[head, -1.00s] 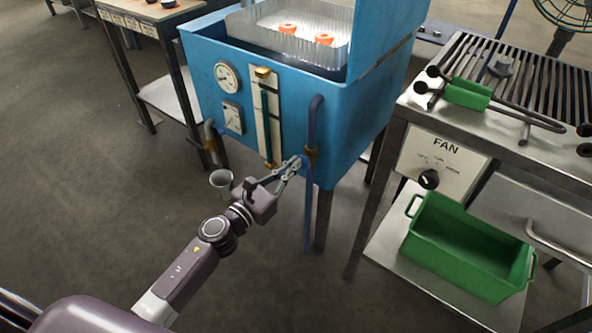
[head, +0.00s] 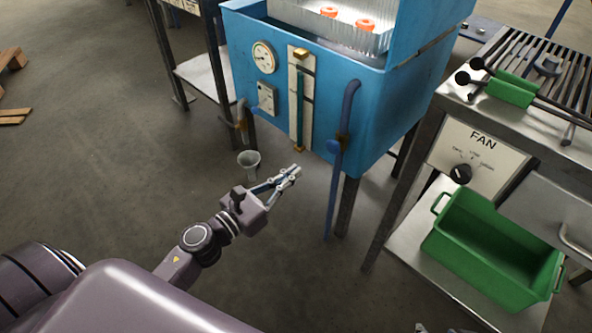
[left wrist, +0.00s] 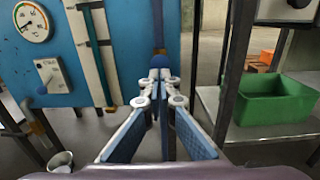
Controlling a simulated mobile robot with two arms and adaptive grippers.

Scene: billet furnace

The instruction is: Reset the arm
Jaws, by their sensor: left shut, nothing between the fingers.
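My left gripper (head: 290,176) is shut and empty in front of the blue furnace tank, below its lower edge. It also shows in the left wrist view (left wrist: 160,80), its fingertips together. In that view a blue round knob and pipe stand straight beyond the fingertips; I cannot tell the gap. The forearm comes in from the lower left in the head view. My right gripper is not in view.
The blue tank (head: 380,110) has gauges, a pipe and a valve on its front. A metal funnel (head: 249,163) sits beneath it. A green bin (head: 490,250) stands on the right-hand table's lower shelf.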

